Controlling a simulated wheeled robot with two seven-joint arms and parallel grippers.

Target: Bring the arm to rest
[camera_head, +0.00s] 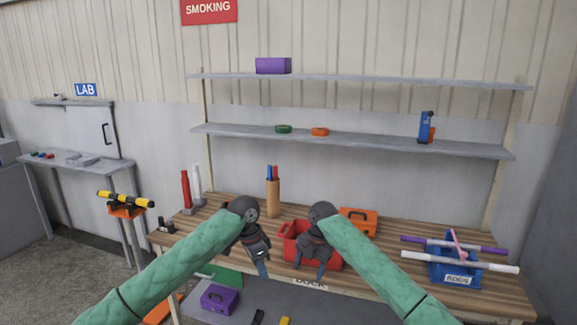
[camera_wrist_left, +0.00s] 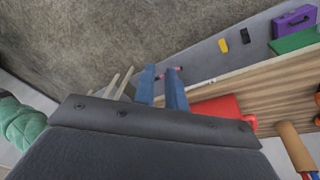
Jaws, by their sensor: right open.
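Both my arms reach in over the workbench (camera_head: 370,256). My left gripper (camera_head: 262,270) points down at the front edge of the bench, left of the red bin (camera_head: 292,250). In the left wrist view its two blue fingers (camera_wrist_left: 163,75) stand a little apart with nothing seen between them. My right gripper (camera_head: 311,277) hangs in front of the red bin and hides part of it. Its fingers are open and appear empty. The red bin also shows in the left wrist view (camera_wrist_left: 214,109), right of the left fingers.
An orange toolbox (camera_head: 366,222) and a blue rod holder (camera_head: 457,268) with rods stand at the right. A cardboard-coloured cylinder (camera_head: 273,198) with blue and red items stands behind. A purple case (camera_head: 220,298) lies below the front edge. Shelves (camera_head: 370,143) hang above.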

